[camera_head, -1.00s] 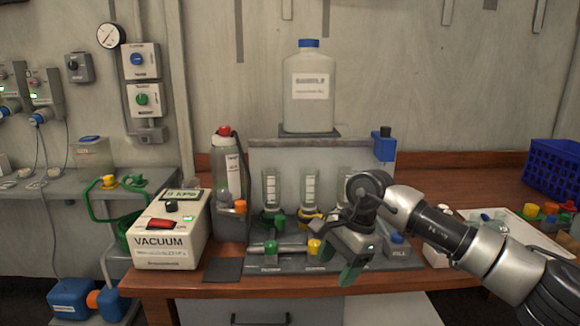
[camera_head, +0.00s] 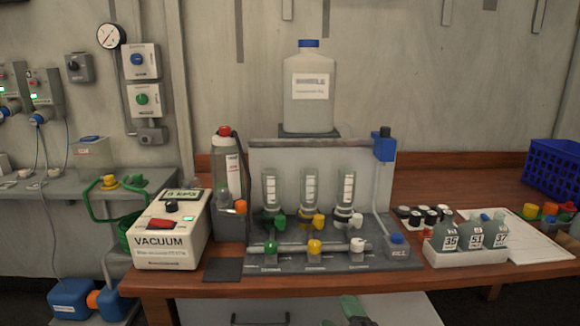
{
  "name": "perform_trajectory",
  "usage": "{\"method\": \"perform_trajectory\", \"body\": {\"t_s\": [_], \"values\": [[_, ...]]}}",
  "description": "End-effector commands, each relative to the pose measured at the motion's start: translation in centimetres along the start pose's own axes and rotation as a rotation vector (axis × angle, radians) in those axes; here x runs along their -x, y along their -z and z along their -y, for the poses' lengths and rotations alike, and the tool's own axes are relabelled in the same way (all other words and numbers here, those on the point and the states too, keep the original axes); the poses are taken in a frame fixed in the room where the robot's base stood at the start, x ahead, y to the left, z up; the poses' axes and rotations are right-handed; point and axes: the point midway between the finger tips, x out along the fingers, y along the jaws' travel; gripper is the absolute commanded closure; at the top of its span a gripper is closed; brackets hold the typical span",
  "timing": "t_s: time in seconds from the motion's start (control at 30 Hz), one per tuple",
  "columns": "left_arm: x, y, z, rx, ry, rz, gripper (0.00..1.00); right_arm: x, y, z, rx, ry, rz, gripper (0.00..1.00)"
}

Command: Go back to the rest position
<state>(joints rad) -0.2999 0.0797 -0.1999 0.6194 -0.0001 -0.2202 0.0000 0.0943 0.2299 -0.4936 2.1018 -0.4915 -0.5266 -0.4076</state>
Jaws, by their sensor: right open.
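Only the green fingertips of my right gripper (camera_head: 348,310) show, at the bottom edge just right of the middle. The gripper is open, below and in front of the bench's front edge, with nothing seen between its fingers. The rest of my right arm is out of the picture. My left gripper is not in view.
The wooden bench (camera_head: 225,284) carries the vacuum box (camera_head: 165,245), a filter rack (camera_head: 330,260) with three clear funnels and coloured valves, and a white tray (camera_head: 437,258) of numbered bottles. A large jug (camera_head: 309,92) stands above. A blue crate (camera_head: 553,173) is at far right.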

Motion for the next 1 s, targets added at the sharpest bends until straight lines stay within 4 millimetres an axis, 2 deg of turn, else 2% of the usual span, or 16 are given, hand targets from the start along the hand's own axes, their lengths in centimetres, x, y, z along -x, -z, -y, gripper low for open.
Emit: {"method": "perform_trajectory", "body": {"t_s": [0.03,0.1,0.23,0.4,0.7,0.73,0.77,1.0], "values": [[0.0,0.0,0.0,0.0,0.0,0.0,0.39,2.4,-2.8,1.8,-0.141,0.082,0.146,0.39],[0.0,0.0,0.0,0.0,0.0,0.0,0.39,5.9,-6.1,4.0,-0.316,0.184,0.341,0.39],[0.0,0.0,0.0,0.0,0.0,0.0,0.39,12.3,-9.8,7.3,-0.55,0.332,0.633,0.39],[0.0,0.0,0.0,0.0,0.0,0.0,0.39,19.0,-11.6,9.8,-0.728,0.459,0.895,0.39],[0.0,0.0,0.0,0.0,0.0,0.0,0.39,28.5,-11.8,11.6,-0.914,0.615,1.242,0.39],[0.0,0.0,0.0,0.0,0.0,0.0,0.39,29.4,-11.7,11.7,-0.928,0.629,1.274,0.39],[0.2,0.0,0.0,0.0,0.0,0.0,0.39,29.5,-11.9,12.0,-0.932,0.635,1.286,0.39],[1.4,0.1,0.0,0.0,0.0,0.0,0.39,28.2,-14.3,16.1,-0.921,0.649,1.295,0.39]]}}
